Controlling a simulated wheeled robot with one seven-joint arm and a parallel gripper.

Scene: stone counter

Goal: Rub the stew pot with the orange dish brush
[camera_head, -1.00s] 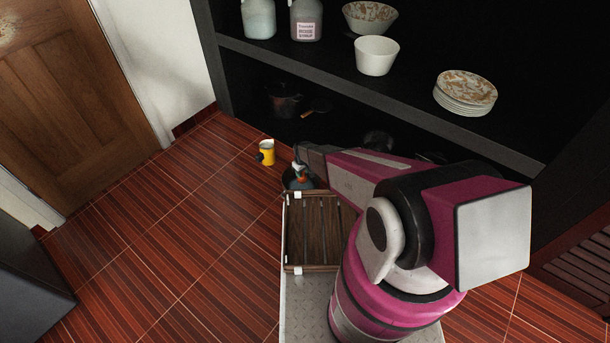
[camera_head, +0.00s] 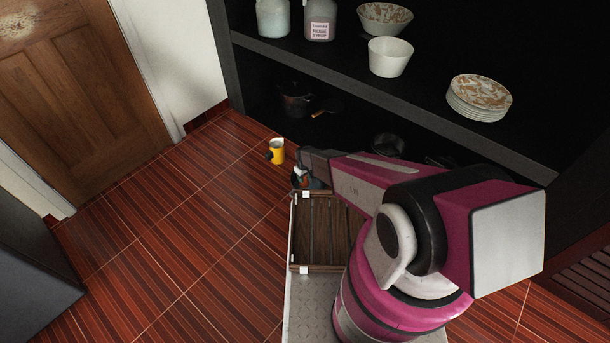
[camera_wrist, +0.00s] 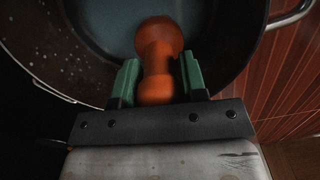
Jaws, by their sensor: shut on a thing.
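The orange dish brush (camera_wrist: 158,55) is in the wrist view, gripped between the green-padded fingers of my gripper (camera_wrist: 160,82). My gripper is shut on it, over a wide dark pot (camera_wrist: 52,62), which looks like the stew pot. The pot has a speckled wall, a blue-grey interior and a metal handle at the upper right. The brush lies across the pot's opening; I cannot tell whether it touches the pot. In the head view my arm and gripper hide most of the brush and pot, and only a small blue-grey part of the pot (camera_head: 315,183) shows.
A slatted wooden tray (camera_head: 318,268) sits on my base in front of the pot. A yellow mug (camera_head: 277,152) stands on the floor nearby. The dark shelf unit holds a white bowl (camera_head: 390,57), stacked plates (camera_head: 479,101) and a dark pot (camera_head: 294,100). The tiled floor at left is clear.

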